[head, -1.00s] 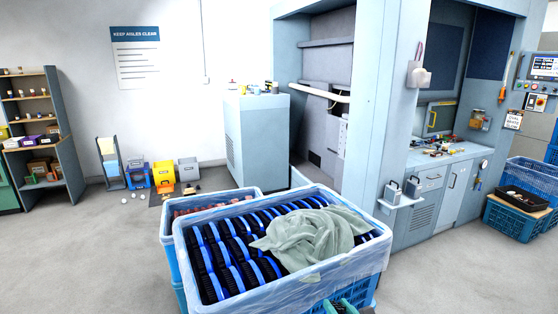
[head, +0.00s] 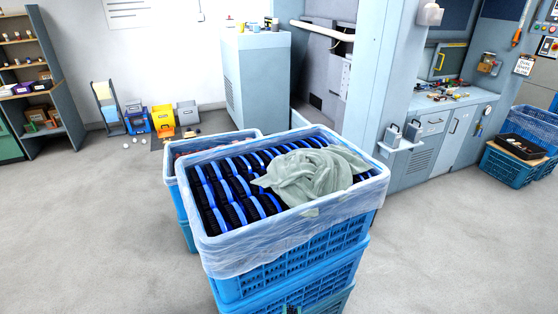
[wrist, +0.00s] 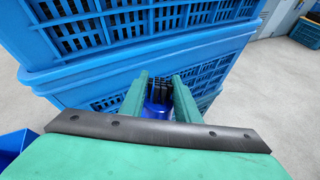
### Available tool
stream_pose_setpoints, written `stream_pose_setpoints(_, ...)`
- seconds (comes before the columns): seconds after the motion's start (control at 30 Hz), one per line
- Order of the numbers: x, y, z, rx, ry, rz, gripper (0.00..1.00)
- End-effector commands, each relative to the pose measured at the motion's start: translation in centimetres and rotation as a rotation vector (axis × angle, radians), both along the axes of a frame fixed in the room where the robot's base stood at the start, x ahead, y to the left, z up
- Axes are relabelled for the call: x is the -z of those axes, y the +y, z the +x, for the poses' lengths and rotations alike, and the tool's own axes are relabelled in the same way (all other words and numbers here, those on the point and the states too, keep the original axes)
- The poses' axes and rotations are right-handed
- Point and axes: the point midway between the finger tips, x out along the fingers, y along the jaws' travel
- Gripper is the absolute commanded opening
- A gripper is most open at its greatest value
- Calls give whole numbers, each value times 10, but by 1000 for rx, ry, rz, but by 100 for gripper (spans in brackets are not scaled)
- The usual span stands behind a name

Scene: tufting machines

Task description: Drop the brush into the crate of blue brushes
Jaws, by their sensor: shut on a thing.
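The crate of blue brushes (head: 285,240) is a blue plastic crate lined with clear film, on top of a stack. Rows of blue brushes with black bristles (head: 238,190) fill it. A crumpled pale green cloth (head: 312,174) lies over its right part. In the wrist view my gripper (wrist: 160,82) has its green fingers shut on a brush (wrist: 157,108) with a blue body and black bristles. The fingers hide part of it. The gripper is in front of the blue crate stack (wrist: 150,57), below the top crate's rim.
A second lined crate (head: 180,180) stands close behind the brush crate at left. Grey cabinets and a machine (head: 258,80) stand behind. More blue crates (head: 510,165) are at far right. The floor left (head: 90,230) and right (head: 440,240) is clear.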

Motion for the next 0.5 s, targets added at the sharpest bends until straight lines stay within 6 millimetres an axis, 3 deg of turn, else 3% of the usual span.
stream_pose_setpoints(0.03, 21, 14, -13, -2, 7, 8, 2)
stream_pose_setpoints(0.1, 40, 26, -26, -6, 6, 6, 2)
stream_pose_setpoints(0.2, 54, 36, -37, -12, 2, 2, 2)
stream_pose_setpoints(0.5, 66, 44, -47, -16, -1, 0, 2)
